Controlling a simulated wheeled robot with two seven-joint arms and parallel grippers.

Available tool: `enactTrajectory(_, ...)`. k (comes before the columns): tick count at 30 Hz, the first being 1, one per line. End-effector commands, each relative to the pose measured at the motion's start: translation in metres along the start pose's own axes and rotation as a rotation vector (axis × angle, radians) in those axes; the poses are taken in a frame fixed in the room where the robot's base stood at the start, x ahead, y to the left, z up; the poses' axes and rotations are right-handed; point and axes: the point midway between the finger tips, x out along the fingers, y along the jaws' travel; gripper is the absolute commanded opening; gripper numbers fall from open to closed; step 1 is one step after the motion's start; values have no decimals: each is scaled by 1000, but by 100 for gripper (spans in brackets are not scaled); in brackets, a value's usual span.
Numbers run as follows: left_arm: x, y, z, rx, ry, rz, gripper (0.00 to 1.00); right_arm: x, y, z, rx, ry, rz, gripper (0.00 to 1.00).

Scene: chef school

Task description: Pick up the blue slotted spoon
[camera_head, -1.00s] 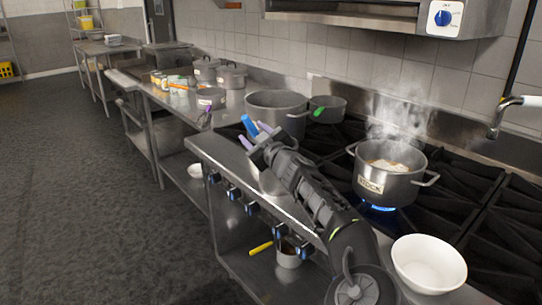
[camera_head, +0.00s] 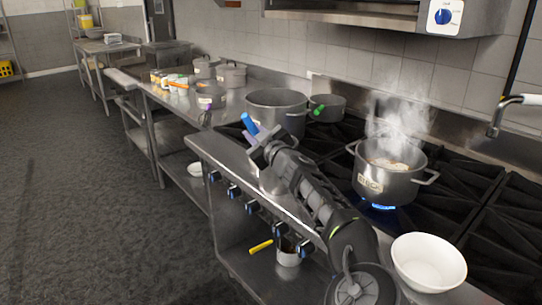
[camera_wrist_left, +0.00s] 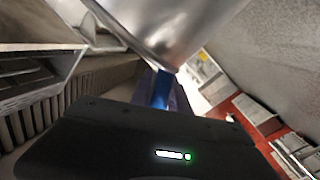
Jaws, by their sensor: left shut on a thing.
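The blue slotted spoon (camera_head: 249,124) shows only as a blue handle end at the front-left edge of the stove. Its slotted head is hidden behind my gripper and arm. In the left wrist view, a strip of blue (camera_wrist_left: 161,90) shows between the fingers, just under a shiny metal vessel (camera_wrist_left: 175,30). I cannot tell whether the spoon stands in or beside that vessel. My right gripper is not in view.
A large pot (camera_head: 276,105) and a smaller pan with a green handle (camera_head: 327,107) stand behind the gripper. A steaming pot (camera_head: 384,177) sits over a lit blue flame. A white bowl (camera_head: 428,262) stands at the front right. Floor at left is clear.

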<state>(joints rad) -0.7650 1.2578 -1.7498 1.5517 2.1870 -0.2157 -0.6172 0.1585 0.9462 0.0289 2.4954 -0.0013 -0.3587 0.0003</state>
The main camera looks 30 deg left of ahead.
Motion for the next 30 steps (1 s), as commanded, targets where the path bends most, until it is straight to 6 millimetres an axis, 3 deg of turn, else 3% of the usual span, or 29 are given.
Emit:
enactTrajectory(3, 0, 0, 0, 0, 0, 0, 0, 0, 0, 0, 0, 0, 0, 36)
enactTrajectory(20, 0, 1, -2, -1, 0, 0, 0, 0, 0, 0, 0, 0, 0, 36)
enactTrajectory(30, 0, 15, -25, -4, -1, 2, 0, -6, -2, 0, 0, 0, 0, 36)
